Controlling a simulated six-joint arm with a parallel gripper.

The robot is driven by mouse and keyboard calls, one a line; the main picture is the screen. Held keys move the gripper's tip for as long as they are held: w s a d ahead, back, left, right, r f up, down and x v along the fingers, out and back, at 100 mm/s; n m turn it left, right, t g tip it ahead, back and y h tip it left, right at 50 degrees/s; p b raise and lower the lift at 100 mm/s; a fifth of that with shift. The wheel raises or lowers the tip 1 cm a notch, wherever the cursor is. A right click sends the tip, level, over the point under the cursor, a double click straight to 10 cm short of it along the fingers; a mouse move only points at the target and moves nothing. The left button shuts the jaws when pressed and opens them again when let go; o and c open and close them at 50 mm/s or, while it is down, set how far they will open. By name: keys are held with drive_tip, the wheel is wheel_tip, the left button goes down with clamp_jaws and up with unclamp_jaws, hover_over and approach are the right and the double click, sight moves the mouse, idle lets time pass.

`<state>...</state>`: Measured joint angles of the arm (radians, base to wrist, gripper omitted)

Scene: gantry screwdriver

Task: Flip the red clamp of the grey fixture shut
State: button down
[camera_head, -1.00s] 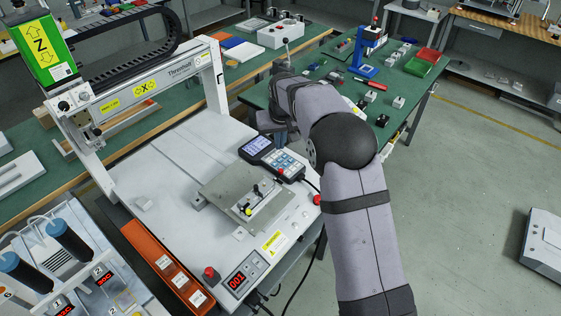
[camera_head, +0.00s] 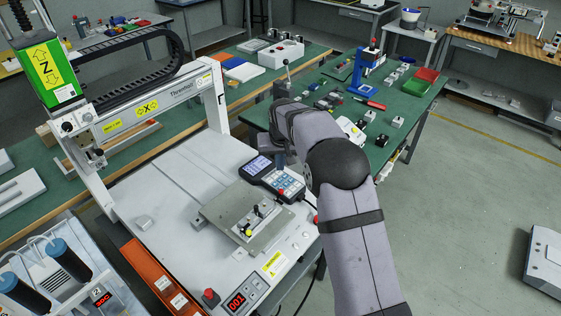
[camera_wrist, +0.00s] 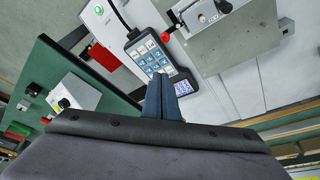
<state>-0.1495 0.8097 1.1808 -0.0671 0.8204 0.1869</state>
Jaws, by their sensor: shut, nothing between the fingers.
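The grey fixture is a flat metal plate (camera_head: 222,212) on the white machine bed in the head view. It carries a small clamp part with black and yellow tips (camera_head: 248,229). In the wrist view, part of the plate (camera_wrist: 238,40) shows at the upper right, with a silver knob (camera_wrist: 202,18) and a black part at the top edge. My gripper (camera_wrist: 162,80) is shut and empty, with its blue-grey fingers near the pendant and apart from the plate. In the head view it is mostly hidden by my arm.
A control pendant (camera_head: 273,180) lies behind the plate; it also shows in the wrist view (camera_wrist: 148,52). The gantry beam (camera_head: 150,105) spans the bed at the back left. A red stop button (camera_head: 211,296) is at the front. The bed's left side is open.

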wheel_tip(320, 180, down, 7)
drive_tip(key=s+p, duration=0.1)
drive_tip(key=p, duration=0.2)
drive_tip(key=shift+s+r+p, duration=0.15)
drive_tip(key=shift+s+p, duration=0.15)
idle(0.3)
